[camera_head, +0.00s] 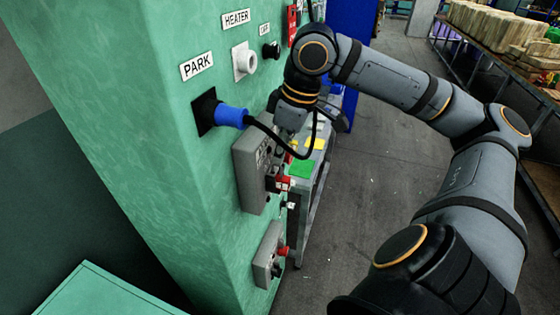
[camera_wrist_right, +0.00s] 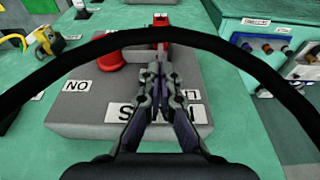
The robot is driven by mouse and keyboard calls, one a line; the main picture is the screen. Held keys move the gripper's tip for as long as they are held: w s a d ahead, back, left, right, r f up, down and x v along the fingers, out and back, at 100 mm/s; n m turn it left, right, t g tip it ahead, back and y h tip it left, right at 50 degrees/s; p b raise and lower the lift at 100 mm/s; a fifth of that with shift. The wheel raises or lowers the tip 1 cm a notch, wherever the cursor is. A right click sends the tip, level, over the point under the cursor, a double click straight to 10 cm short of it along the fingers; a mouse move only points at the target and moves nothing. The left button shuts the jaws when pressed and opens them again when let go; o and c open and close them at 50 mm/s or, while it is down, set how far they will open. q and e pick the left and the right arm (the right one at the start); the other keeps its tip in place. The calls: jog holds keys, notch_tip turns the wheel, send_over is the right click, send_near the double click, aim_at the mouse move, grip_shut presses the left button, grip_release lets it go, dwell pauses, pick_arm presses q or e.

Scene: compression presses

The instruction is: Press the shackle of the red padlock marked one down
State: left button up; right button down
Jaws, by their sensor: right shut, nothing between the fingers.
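In the head view, a small red object with a pale face (camera_head: 284,183), which looks like the red padlock, sits at the front of a grey box (camera_head: 244,165) on the green wall. In the right wrist view, a red upright piece (camera_wrist_right: 160,22) stands beyond my fingertips; its number and shackle cannot be read clearly. My right gripper (camera_head: 286,122) is near the top of the grey box. In the wrist view its fingers (camera_wrist_right: 161,72) are shut and empty, over the box face, apart from the red piece as far as I can tell. My left gripper is out of view.
A blue plug (camera_head: 231,116) sits in the PARK socket, and its black cable (camera_head: 290,150) loops near my right gripper. A red knob (camera_wrist_right: 96,76) is on the grey box. A lower grey box (camera_head: 267,255) is below. A cart (camera_head: 316,170) stands behind.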

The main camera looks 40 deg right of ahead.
dwell(0.7)
jog(key=shift+s+b+x, duration=0.25)
jog(key=shift+b+x, duration=0.85)
jog(key=shift+b, duration=0.05)
jog(key=shift+d, duration=0.1)
jog(key=shift+s+d+v, duration=0.1)
jog(key=shift+s+v, duration=0.1)
jog(key=shift+v, duration=0.85)
jog(key=shift+s+d+v, duration=0.15)
jog(key=shift+s+v, duration=0.1)
jog(key=shift+v, duration=0.85)
jog(key=shift+f, duration=0.1)
jog(key=v, duration=1.2)
